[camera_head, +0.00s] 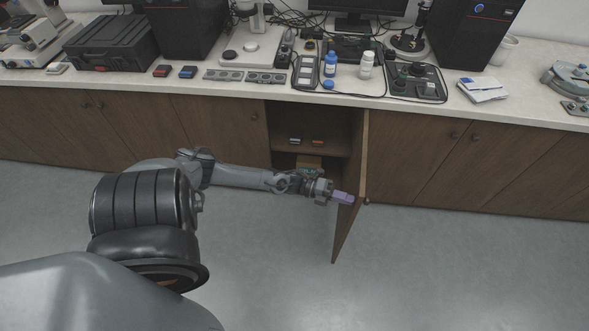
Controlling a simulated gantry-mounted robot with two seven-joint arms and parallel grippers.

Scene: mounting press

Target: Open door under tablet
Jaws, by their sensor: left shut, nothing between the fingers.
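A brown wooden cabinet door (350,225) under the counter stands swung out toward me, hinged at the right side of its opening. A small dark knob (367,200) sits on its outer side. My left gripper (343,198) is shut and empty, with its purple-tinted fingers at the inner face of the door. I cannot tell whether they touch it. A flat grey-framed device (305,72), perhaps the tablet, lies on the counter above. My right gripper is not in view.
The counter (210,88) holds a black case (112,42), bottles (366,65), a control box (416,82) and papers (482,89). Closed cabinet doors (215,125) flank the opening on both sides. The grey floor (450,265) in front is clear.

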